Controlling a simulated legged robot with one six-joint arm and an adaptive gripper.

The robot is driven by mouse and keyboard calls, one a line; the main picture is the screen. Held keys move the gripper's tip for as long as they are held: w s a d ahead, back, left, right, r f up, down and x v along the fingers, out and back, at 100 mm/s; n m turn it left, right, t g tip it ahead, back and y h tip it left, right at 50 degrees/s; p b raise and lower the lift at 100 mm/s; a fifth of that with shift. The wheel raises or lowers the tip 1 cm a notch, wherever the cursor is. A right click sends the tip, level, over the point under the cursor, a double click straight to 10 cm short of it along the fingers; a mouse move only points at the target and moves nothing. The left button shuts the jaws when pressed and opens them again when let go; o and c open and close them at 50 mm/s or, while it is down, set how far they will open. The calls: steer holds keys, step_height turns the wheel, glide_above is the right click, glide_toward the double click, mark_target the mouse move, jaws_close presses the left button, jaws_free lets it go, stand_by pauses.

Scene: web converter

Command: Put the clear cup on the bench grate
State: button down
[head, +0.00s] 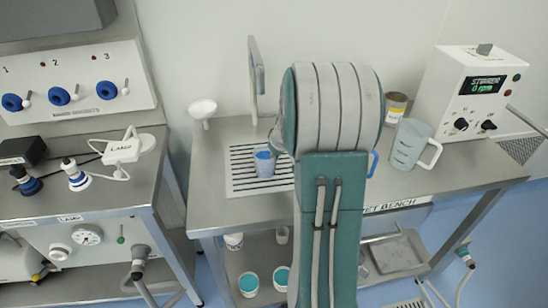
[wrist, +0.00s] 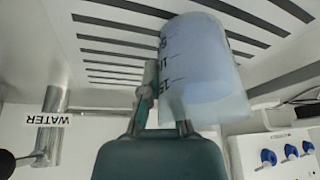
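The clear cup (wrist: 195,60) is translucent, with dark graduation marks and something pale blue inside. In the head view, the cup (head: 264,163) appears over the slatted bench grate (head: 240,160), left of my arm. The grate (wrist: 110,45) lies just beyond the cup in the wrist view. My gripper (wrist: 160,75) is at the cup's side, one finger along its outer wall and the other partly hidden by the cup. It looks shut on the cup wall. I cannot tell whether the cup's base touches the grate. My arm hides most of the gripper in the head view.
A frosted jug (head: 409,144), a tin (head: 396,107) and a stirrer box (head: 470,95) stand on the bench at right. Tubs (head: 249,284) sit on the lower shelf.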

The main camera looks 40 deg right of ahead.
steer(key=c, duration=1.3)
jaws_free()
steer(key=shift+f, duration=0.1)
steer(key=o, duration=0.5)
